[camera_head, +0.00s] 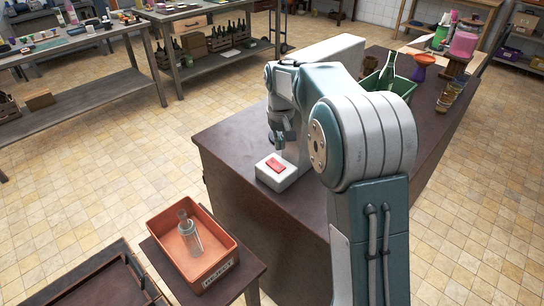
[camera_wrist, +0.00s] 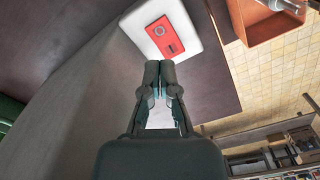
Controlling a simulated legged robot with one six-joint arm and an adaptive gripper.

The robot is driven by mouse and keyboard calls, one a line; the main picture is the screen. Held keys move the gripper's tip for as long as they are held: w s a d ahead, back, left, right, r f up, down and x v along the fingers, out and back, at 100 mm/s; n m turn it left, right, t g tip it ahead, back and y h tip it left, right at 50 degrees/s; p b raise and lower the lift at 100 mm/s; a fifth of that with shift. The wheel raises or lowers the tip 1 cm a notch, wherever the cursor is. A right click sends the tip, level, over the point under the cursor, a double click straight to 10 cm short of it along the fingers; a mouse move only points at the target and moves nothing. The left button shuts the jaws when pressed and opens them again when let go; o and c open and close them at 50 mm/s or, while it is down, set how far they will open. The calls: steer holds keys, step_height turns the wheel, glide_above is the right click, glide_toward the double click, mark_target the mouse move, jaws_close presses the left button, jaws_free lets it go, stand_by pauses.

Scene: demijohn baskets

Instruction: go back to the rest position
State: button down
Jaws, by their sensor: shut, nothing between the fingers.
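My gripper (camera_head: 280,143) hangs at the end of my bent arm, over the near left end of a dark table (camera_head: 232,140). In the wrist view my gripper (camera_wrist: 160,70) has its two fingertips together with nothing between them. A red panel (camera_head: 275,164) on a white block (camera_head: 287,178) lies just below the fingers in the head view. In the wrist view the red panel (camera_wrist: 165,35) and white block (camera_wrist: 190,18) show just beyond the fingertips. I cannot tell whether the fingertips touch the panel. My arm hides part of the table.
An orange bin (camera_head: 222,237) holding a clear bottle (camera_head: 190,235) stands on a small table at lower left. A green crate (camera_head: 404,87) with a dark bottle (camera_head: 387,72) stands farther along the dark table, beside jars. Tiled floor (camera_head: 130,150) is open at left.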

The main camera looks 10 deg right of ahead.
steer(key=s+r+t, duration=0.1)
steer(key=s+r, duration=0.4)
steer(key=s, duration=0.3)
steer(key=s+r+t, duration=0.2)
steer(key=s+r, duration=0.3)
steer(key=s, duration=0.3)
steer(key=s+f+t, duration=0.2)
steer(key=s, duration=1.4)
steer(key=shift+f+m+t, duration=0.3)
steer(key=shift+m, duration=0.1)
steer(key=shift+s, duration=0.1)
